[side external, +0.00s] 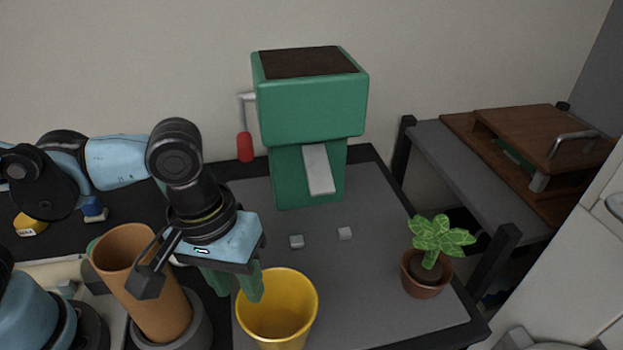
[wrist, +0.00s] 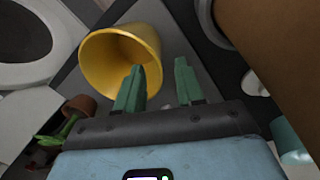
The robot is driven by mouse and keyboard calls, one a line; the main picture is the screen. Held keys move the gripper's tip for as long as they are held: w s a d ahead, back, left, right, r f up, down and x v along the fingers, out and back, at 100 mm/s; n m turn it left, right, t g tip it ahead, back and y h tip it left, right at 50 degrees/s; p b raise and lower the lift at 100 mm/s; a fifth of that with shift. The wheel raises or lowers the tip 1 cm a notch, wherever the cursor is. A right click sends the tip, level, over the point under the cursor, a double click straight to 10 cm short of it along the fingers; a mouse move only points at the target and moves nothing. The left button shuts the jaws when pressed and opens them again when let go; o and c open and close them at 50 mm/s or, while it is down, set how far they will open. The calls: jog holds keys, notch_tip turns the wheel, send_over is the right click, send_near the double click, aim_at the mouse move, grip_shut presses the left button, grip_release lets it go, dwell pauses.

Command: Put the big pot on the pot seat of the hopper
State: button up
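The yellow pot (side external: 278,318), the widest pot in view, stands open-mouthed at the front of the grey mat. It also shows in the wrist view (wrist: 98,65). My gripper (side external: 236,284) points down at the pot's left rim with its green fingers apart. In the wrist view (wrist: 160,66) one finger overlaps the pot's mouth and the other is outside the rim, with the near wall between them; contact cannot be told. The green hopper (side external: 308,110) stands at the back with a grey chute (side external: 319,170). Two small pale blocks (side external: 296,241) (side external: 345,233) lie before it, perhaps marking the seat.
A tall terracotta cylinder (side external: 145,280) in a grey ring stands close left of my gripper. A potted plant (side external: 430,262) stands at the mat's right. The hopper's red-handled crank (side external: 245,147) sticks out left. The mat between pot and hopper is mostly clear.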

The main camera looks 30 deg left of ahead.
aim_at(252, 311)
jog(key=shift+w+d+f, duration=0.1)
jog(key=shift+d+f, duration=0.05)
jog(key=shift+f, duration=0.7)
jog(key=shift+w+d+f, duration=0.1)
jog(key=shift+d+f, duration=0.05)
jog(key=shift+f, duration=0.7)
jog(key=shift+w+d+f, duration=0.1)
jog(key=shift+d+f, duration=0.05)
jog(key=shift+f, duration=0.7)
grip_shut()
